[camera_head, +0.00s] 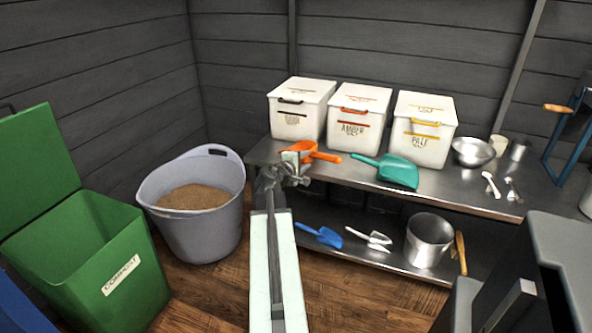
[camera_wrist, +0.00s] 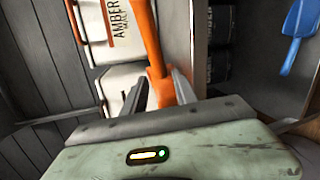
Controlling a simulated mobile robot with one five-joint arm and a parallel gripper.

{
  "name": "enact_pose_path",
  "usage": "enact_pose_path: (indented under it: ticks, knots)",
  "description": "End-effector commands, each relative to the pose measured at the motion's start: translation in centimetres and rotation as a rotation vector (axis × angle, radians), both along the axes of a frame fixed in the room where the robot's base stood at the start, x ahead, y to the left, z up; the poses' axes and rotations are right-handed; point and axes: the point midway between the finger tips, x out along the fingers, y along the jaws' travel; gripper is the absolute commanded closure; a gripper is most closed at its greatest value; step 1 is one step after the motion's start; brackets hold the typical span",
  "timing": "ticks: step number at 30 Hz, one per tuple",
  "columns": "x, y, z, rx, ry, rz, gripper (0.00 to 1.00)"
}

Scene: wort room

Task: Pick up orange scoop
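The orange scoop (camera_head: 318,153) is at the left part of the steel table top, in front of the bins, its handle pointing right. In the wrist view, the orange scoop (camera_wrist: 147,35) runs from the top edge down between my two fingers. My gripper (camera_head: 297,168) is at the scoop's left end and partly covers it. In the wrist view, my gripper (camera_wrist: 162,92) has one finger on each side of the orange part, very close to it. I cannot tell whether the fingers press on it, or whether the scoop rests on the table.
White bins (camera_head: 357,118) stand along the wall behind. A teal scoop (camera_head: 400,171) and a steel bowl (camera_head: 473,152) are on the table (camera_head: 460,192) to the right. A blue scoop (camera_head: 320,235) and a pot (camera_head: 428,240) are on the lower shelf. A grey tub (camera_head: 205,235) stands left.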

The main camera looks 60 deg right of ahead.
Motion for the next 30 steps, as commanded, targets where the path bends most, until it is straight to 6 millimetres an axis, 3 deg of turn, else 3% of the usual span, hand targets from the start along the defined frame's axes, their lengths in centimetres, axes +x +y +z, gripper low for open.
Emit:
enact_pose_path:
  ticks: [15, 24, 30]
  knots:
    - [-0.7, -3.4, -0.7, -0.003, 0.005, -0.007, 0.66]
    - [-1.0, -7.9, -1.9, -0.003, 0.004, -0.007, 0.66]
    - [-1.1, -7.9, -1.8, -0.003, 0.004, -0.007, 0.66]
